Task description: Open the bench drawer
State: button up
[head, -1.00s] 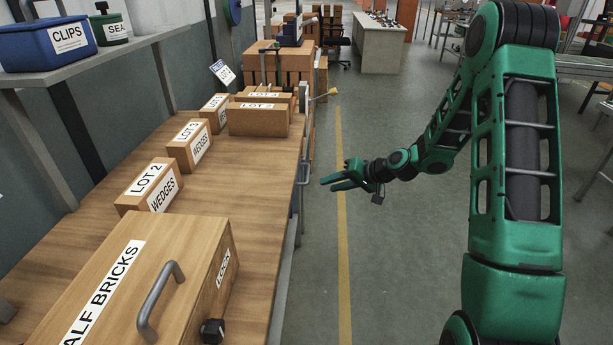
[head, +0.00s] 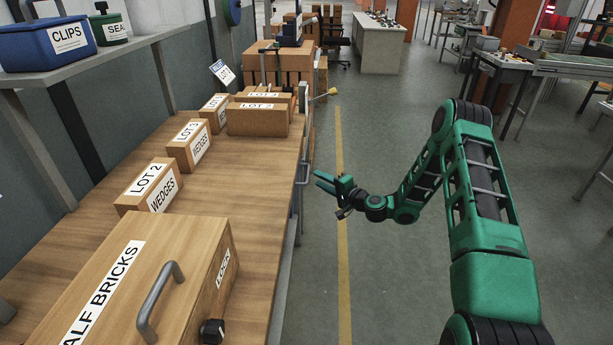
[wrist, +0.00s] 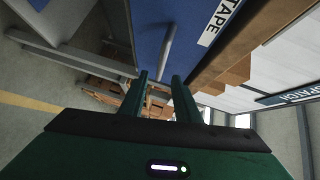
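The bench (head: 255,190) runs along the left in the head view. A grey bar handle (head: 302,186) shows at its right edge; the drawer front is too edge-on to see there. In the wrist view, a blue drawer front (wrist: 205,50) has a white TAPE label and a grey bar handle (wrist: 168,42). My gripper (head: 318,182) is just right of the bench handle in the head view. Its two green fingers (wrist: 162,80) are apart and empty. The handle lies beyond the fingertips, lined up with the gap. I see no contact.
A HALF BRICKS box (head: 190,250) with a handle and LOT 2 (head: 150,187) and LOT 3 (head: 188,145) boxes stand on the bench. A clamp-like bar (head: 322,95) sticks out at its far end. The floor (head: 390,270) right of the bench is clear.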

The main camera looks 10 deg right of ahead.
aim_at(307, 171)
jog(key=x, duration=0.8)
jog(key=shift+c, duration=0.5)
grip_shut()
jog(key=shift+a, duration=0.15)
